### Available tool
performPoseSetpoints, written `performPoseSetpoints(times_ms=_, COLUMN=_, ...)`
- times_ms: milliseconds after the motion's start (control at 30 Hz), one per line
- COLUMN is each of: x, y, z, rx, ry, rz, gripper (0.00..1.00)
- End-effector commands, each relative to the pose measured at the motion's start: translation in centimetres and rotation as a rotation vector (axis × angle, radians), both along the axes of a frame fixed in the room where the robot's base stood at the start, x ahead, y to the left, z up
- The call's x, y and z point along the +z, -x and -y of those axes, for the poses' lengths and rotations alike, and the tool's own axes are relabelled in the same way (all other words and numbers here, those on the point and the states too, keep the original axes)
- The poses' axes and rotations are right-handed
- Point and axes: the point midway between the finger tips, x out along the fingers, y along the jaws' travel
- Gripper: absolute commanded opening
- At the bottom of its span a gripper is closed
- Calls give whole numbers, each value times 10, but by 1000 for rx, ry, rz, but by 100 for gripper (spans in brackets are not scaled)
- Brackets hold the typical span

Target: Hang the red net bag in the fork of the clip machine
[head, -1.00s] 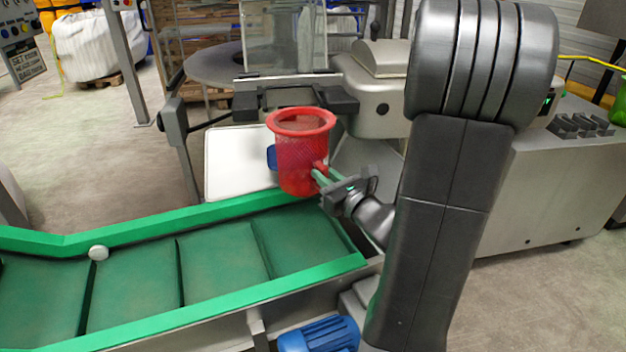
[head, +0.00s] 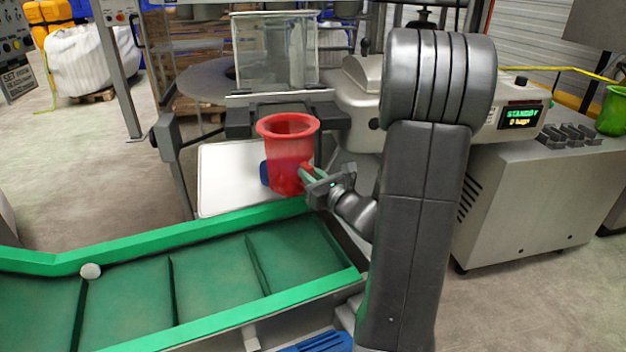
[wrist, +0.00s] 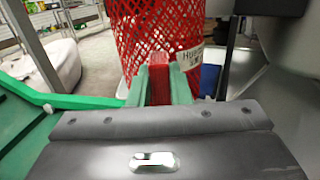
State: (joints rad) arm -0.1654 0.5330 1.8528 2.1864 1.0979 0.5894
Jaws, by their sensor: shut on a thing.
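The red net bag (head: 288,160) is upright with its round rim at the top. My gripper (head: 307,176) is shut on a red tab low on the bag's side, and the bag hangs clear of the conveyor. In the wrist view the green fingers (wrist: 159,84) pinch the red tab, with the red mesh (wrist: 157,35) and part of a white label behind it. The clip machine's dark fork (head: 240,122) shows just behind the bag's rim, one arm on each side. In the head view I cannot tell whether the rim touches it.
A white tray (head: 225,180) is behind and below the bag. The machine's grey body and a display reading standby (head: 520,117) are at right.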

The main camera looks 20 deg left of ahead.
Motion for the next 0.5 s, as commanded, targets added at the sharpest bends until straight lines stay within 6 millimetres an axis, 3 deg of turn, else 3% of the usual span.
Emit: performPoseSetpoints(times_ms=500, x=1, y=-40, z=-25, rx=2, ry=-1, rz=2, gripper=0)
